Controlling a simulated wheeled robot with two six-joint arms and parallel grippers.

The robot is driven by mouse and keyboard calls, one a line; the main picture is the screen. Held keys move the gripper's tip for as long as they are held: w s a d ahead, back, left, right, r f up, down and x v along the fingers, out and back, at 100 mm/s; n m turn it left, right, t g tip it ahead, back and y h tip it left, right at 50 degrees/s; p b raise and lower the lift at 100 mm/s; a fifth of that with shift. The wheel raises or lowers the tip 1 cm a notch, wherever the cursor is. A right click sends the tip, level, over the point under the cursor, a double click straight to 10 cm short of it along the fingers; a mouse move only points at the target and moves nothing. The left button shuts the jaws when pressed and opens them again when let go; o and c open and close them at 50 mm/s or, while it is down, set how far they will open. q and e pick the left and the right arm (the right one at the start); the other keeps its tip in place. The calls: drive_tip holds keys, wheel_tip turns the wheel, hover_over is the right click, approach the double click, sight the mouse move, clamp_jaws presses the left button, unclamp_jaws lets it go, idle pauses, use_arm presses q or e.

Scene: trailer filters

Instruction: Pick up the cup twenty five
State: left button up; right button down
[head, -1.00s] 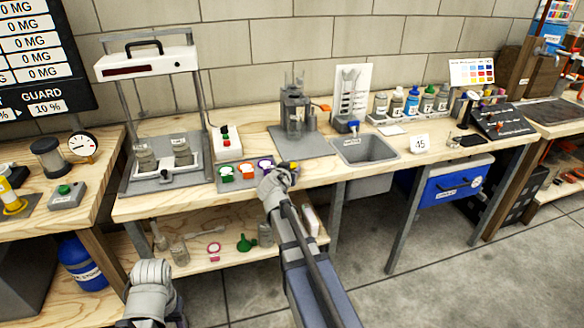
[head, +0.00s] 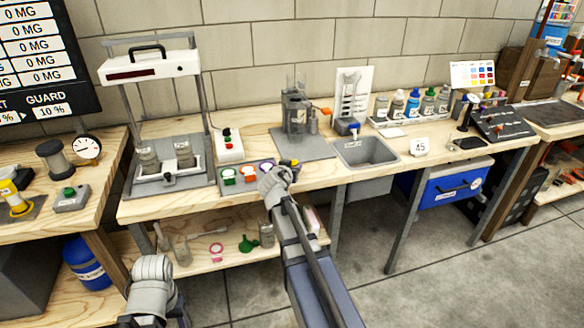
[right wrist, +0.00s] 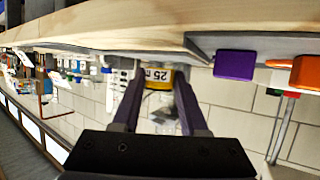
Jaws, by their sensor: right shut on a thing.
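The cup twenty five (right wrist: 158,78) is clear, with a yellow band marked "25" in the right wrist view, which is upside down. My right gripper (right wrist: 158,105) is shut on it, a finger on each side. In the head view my right gripper (head: 285,170) is at the front edge of the middle bench, just right of the coloured pads, and its hand hides most of the cup. My left gripper (head: 152,275) hangs low at the left, in front of the lower shelf; its fingers are not clear.
Orange (head: 247,172), green and purple (right wrist: 235,64) pads sit on a grey strip at the bench edge. A sink (head: 365,152) is to the right, and a grey stand (head: 297,115) is behind. A lower shelf (head: 205,252) holds small items. The floor in front is clear.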

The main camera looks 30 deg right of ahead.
wheel_tip(320, 180, up, 8)
drive_tip(key=p, duration=0.6)
drive_tip(key=shift+f+p, duration=0.2)
drive_tip(key=shift+p, duration=0.1)
drive_tip(key=shift+f, duration=0.1)
